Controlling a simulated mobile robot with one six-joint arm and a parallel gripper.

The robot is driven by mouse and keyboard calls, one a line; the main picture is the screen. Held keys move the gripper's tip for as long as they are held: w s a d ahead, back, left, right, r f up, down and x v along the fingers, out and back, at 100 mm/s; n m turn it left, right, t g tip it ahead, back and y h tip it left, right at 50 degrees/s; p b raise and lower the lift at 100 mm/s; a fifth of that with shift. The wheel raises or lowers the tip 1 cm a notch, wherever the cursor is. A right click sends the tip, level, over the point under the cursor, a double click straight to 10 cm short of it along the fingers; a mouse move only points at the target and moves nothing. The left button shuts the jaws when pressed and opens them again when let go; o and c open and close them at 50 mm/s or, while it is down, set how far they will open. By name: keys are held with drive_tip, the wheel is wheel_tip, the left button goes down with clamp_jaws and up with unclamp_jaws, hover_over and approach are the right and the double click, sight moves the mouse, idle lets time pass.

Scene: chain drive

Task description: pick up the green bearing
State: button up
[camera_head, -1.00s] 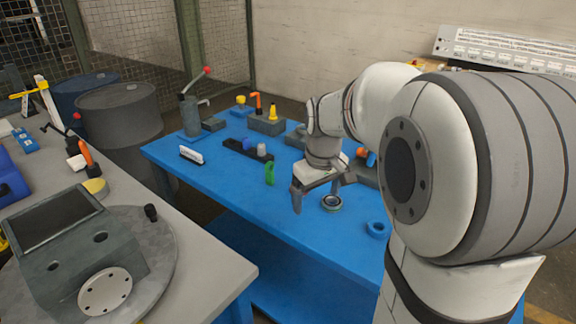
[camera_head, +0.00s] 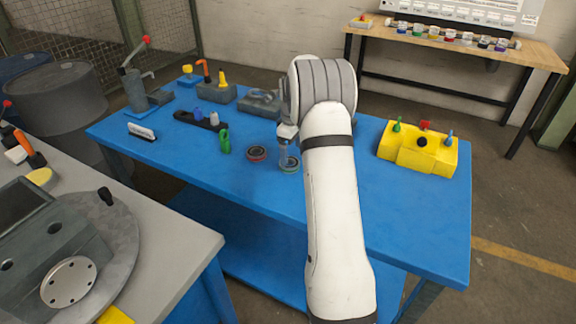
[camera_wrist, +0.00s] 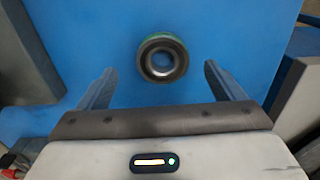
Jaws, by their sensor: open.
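The green bearing (camera_wrist: 163,59) is a dark ring with a bright metal bore and a green outer edge. It lies flat on the blue table in the wrist view, between and just beyond my fingertips. It also shows in the head view (camera_head: 290,164), partly hidden by my gripper. My gripper (camera_head: 288,150) is open above it, its two fingers apart on either side. The wrist view also shows my gripper (camera_wrist: 159,70), with no finger seen touching the bearing.
A reddish ring (camera_head: 256,154) lies left of the bearing, with a green upright object (camera_head: 224,141) farther left. Grey fixtures (camera_head: 259,103) stand behind. A yellow block (camera_head: 417,150) stands on the right of the blue table (camera_head: 205,170). The table's front edge is clear.

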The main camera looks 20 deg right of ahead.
sight(290, 160)
drive_tip(key=f, duration=0.4)
drive_tip(key=shift+w+a+f+p, duration=0.1)
drive_tip(key=shift+a+f+p, duration=0.25)
drive_tip(key=shift+f+p, duration=0.05)
drive_tip(key=shift+c, duration=0.6)
drive_tip(key=c, duration=1.2)
